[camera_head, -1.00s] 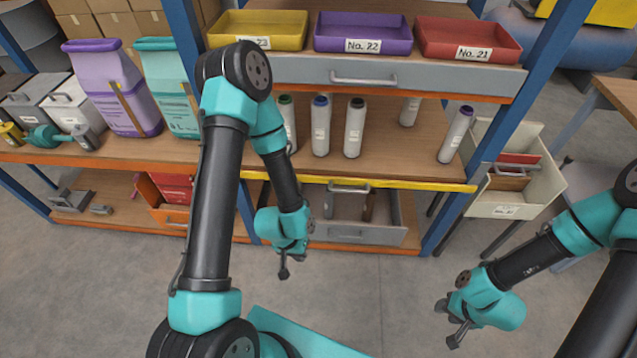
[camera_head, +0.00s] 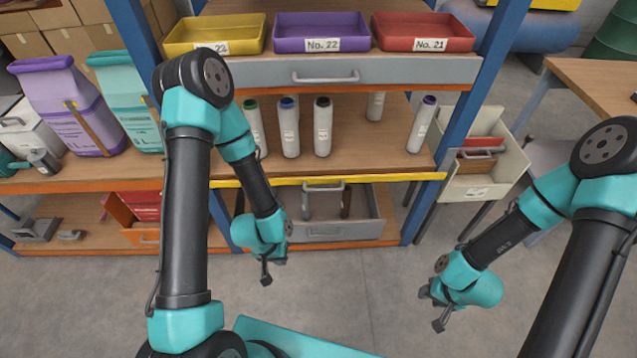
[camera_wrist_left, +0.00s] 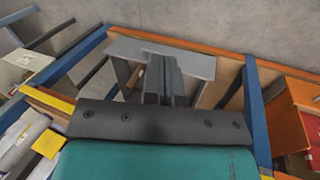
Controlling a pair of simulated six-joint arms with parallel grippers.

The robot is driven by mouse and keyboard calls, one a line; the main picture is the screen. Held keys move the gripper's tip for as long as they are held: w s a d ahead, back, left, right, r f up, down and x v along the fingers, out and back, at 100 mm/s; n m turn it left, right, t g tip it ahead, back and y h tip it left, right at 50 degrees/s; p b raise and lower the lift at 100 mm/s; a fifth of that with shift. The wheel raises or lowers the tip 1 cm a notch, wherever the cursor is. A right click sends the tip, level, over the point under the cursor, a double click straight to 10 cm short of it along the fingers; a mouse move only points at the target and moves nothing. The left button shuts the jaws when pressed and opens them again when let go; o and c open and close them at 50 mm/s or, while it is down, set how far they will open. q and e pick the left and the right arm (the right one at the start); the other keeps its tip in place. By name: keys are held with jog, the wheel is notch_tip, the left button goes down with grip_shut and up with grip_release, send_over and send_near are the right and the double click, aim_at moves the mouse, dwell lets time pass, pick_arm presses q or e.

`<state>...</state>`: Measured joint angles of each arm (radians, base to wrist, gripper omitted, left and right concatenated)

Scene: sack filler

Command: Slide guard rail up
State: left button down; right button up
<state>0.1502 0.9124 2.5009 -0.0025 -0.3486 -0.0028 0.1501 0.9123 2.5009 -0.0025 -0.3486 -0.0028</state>
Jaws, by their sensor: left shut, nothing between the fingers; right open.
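The guard rail appears to be the yellow bar (camera_head: 350,180) along the front edge of the middle shelf, low in front of the bottles. My left gripper (camera_head: 266,273) hangs below and in front of it, shut and empty, apart from the rail. In the left wrist view my left gripper (camera_wrist_left: 162,80) points toward the grey drawer, and yellow pieces (camera_wrist_left: 50,143) show at the left, partly hidden by my wrist. My right gripper (camera_head: 433,308) is open and empty over the floor at lower right, away from the shelf.
Several white bottles (camera_head: 322,128) stand behind the rail. An open grey drawer (camera_head: 340,232) lies below it. A grey drawer front (camera_head: 400,72) and trays (camera_head: 322,32) are above. A blue post (camera_head: 462,100) bounds the right; a cream bin (camera_head: 485,165) is beyond it. The floor in front is clear.

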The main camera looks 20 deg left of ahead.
pick_arm(q)
jog(key=c, duration=1.8)
grip_release()
jog(key=shift+o, duration=0.8)
jog(key=shift+w, duration=0.1)
jog(key=shift+o, duration=0.8)
jog(key=shift+w+f+t, duration=0.2)
jog(key=shift+w+t, duration=0.1)
jog(key=o, duration=0.4)
jog(key=w+n+t, duration=0.1)
jog(key=w+n, duration=0.1)
jog(key=w+d+f+n+t, duration=0.1)
jog(key=w+n+t, duration=0.1)
jog(key=w, duration=0.1)
jog(key=w+f+n+t, duration=0.1)
jog(key=w+t, duration=0.1)
jog(key=shift+w+d+f+n+y, duration=0.2)
jog(key=shift+d+n+y, duration=0.1)
jog(key=shift+d+n, duration=0.1)
jog(key=shift+w+d+r+n+t+y, duration=0.3)
jog(key=shift+w+r+n+t, duration=0.2)
jog(key=shift+w+n+t, duration=0.85)
jog(key=shift+w+d+r+n+t+y, duration=0.4)
jog(key=shift+w+n+t, duration=0.25)
jog(key=shift+n+t, duration=1.3)
jog(key=shift+w+d+r+n+t+y, duration=0.25)
jog(key=shift+w+r+n+t, duration=0.3)
jog(key=shift+w+n+t, duration=0.8)
jog(key=shift+s+n, duration=0.3)
jog(key=shift+n, duration=0.25)
